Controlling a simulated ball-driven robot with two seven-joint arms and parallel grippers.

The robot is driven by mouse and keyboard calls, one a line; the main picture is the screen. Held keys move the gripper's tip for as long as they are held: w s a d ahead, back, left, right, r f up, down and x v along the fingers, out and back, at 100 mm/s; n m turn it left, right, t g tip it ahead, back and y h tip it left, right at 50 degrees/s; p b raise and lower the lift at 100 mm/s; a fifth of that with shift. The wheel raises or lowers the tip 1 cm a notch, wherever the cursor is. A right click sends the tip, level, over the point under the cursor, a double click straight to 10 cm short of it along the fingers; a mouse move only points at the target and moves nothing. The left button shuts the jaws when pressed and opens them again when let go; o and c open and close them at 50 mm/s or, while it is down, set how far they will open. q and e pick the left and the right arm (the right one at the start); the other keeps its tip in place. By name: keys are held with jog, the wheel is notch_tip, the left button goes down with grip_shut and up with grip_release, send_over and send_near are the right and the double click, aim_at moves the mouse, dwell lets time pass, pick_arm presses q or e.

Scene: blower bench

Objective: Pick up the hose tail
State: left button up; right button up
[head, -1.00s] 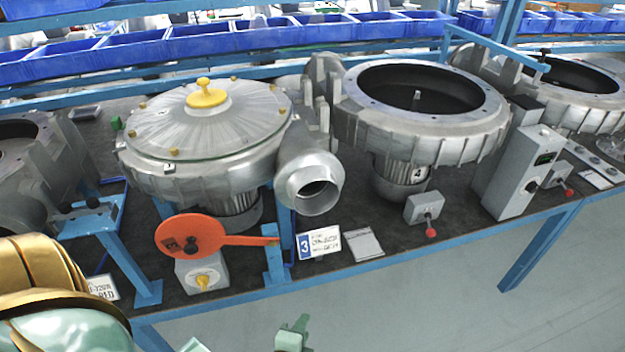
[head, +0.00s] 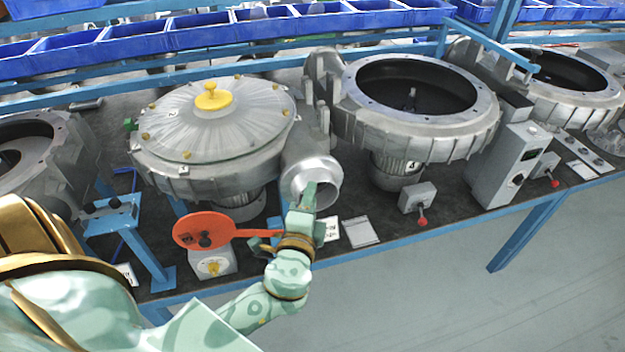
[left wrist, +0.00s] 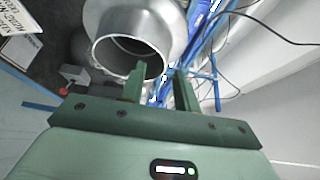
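I cannot make out a separate hose tail in either view. The round metal outlet (head: 313,182) of the lidded blower opens toward the front, and it also shows large in the left wrist view (left wrist: 128,50). My left gripper (head: 309,192) is in front of this outlet in the head view and covers part of its mouth. In the left wrist view the fingers (left wrist: 160,78) stand apart with nothing between them, pointing at the lower right of the outlet's rim. I cannot tell whether they touch it. My right gripper is not in view.
An orange paddle (head: 205,231) sits in front of the lidded blower (head: 215,130), close to my left forearm. An open blower (head: 415,90) and a grey switch box (head: 418,197) with a red knob stand to the right. The floor beyond the blue bench edge (head: 400,232) is clear.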

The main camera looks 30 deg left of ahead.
aim_at(312, 179)
pick_arm(q)
jog(key=x, duration=0.1)
jog(key=p+x, duration=0.1)
jog(key=x, duration=0.2)
jog(key=shift+w+a+r+p, duration=0.25)
jog(key=shift+a+r+p, duration=0.15)
jog(key=shift+a, duration=0.1)
jog(key=shift+w+a, duration=0.1)
jog(key=shift+w, duration=0.15)
grip_shut()
